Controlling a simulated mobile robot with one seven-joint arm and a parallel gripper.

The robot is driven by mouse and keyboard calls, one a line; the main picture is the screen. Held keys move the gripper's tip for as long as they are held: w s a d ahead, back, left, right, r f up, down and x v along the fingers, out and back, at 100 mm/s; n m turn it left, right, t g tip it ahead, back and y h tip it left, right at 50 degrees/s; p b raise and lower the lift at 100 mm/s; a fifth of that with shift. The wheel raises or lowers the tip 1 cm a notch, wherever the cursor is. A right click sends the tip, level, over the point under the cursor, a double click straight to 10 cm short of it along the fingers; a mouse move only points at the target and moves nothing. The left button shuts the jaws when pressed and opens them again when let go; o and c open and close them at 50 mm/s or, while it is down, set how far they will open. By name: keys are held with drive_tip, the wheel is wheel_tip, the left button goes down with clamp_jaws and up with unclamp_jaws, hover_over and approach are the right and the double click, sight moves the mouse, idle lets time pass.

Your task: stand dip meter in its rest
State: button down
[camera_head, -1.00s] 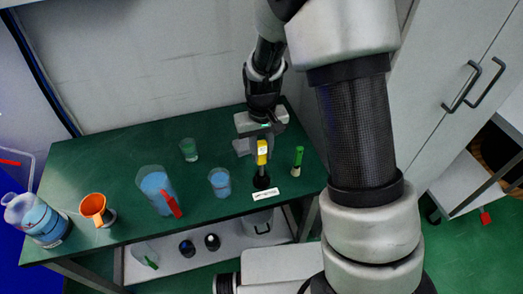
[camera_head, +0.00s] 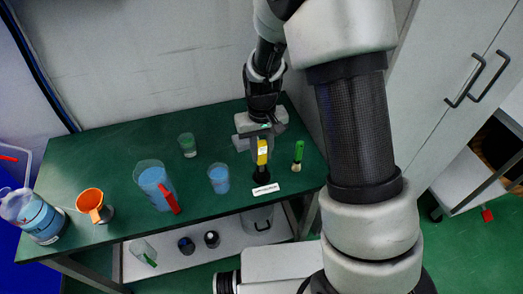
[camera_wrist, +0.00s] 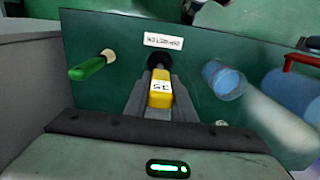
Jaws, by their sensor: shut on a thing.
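The dip meter (camera_head: 262,148) is yellow with a white display and shows upright in the head view. In the wrist view the yellow meter (camera_wrist: 160,92) sits between my fingers. My gripper (camera_head: 261,150) is shut on it. The rest (camera_head: 262,174) is a small black holder on the green table, directly below the meter. In the wrist view the rest (camera_wrist: 159,60) shows partly behind the meter. The meter's lower end is at the rest, but I cannot tell whether it is seated inside.
A white label (camera_head: 266,189) lies in front of the rest. A blue-filled beaker (camera_head: 219,179) is on the left, with a larger jug (camera_head: 155,184) beyond. A small glass (camera_head: 187,145) stands behind.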

drive_tip(key=shift+f+b, duration=0.35)
drive_tip(key=shift+f, duration=0.25)
drive_tip(key=c, duration=1.4)
unclamp_jaws()
wheel_tip(320, 180, up, 17)
drive_tip(key=p, duration=0.2)
drive_tip(key=shift+r, duration=0.2)
